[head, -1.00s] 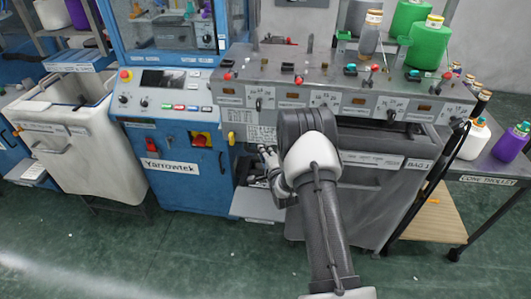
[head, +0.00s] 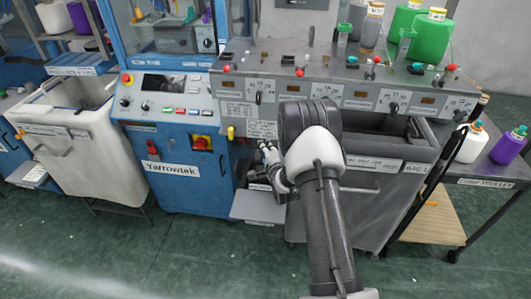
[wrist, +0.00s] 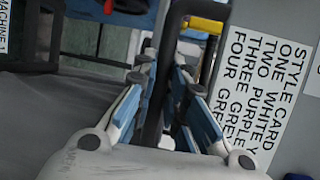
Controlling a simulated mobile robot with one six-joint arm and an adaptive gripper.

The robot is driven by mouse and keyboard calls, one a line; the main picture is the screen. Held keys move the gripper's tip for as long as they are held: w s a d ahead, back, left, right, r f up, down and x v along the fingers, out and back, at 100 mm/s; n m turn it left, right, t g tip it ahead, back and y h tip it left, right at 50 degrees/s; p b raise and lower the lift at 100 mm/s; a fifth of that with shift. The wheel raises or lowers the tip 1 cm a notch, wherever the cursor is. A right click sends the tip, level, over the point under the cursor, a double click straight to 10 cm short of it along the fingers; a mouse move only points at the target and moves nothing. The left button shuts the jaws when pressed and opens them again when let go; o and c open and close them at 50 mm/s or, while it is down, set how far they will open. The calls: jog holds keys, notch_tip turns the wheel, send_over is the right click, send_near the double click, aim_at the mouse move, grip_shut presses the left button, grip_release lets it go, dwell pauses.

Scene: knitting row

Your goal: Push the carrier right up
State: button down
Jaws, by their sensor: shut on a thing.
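My gripper (wrist: 165,72) is shut on a dark upright bar (wrist: 154,98), which runs between its blue-padded fingers in the wrist view. In the head view my gripper (head: 268,153) is at the left front of the grey machine, below its top, and my arm hides part of that front. The grey machine's long top section (head: 345,82) carries a row of small knobs and labels. Which part is the carrier cannot be told for certain; the bar's ends are not clear.
A yellow handle (wrist: 205,24) and a printed style card (wrist: 262,85) are close to my fingers. The blue Yarrowtek machine (head: 170,190) stands at left. A grey bin (head: 375,205) stands under the machine top. The cone trolley (head: 490,183) is at right, with open green floor in front.

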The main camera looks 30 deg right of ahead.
notch_tip(320, 180, up, 36)
jog(key=p, duration=1.3)
send_over(266, 72)
jog(key=shift+a, duration=0.1)
jog(key=shift+r, duration=0.3)
jog(key=c, duration=2)
grip_release()
jog(key=o, duration=0.4)
jog(key=shift+f, duration=0.15)
jog(key=shift+s, duration=0.1)
jog(key=v, duration=1.2)
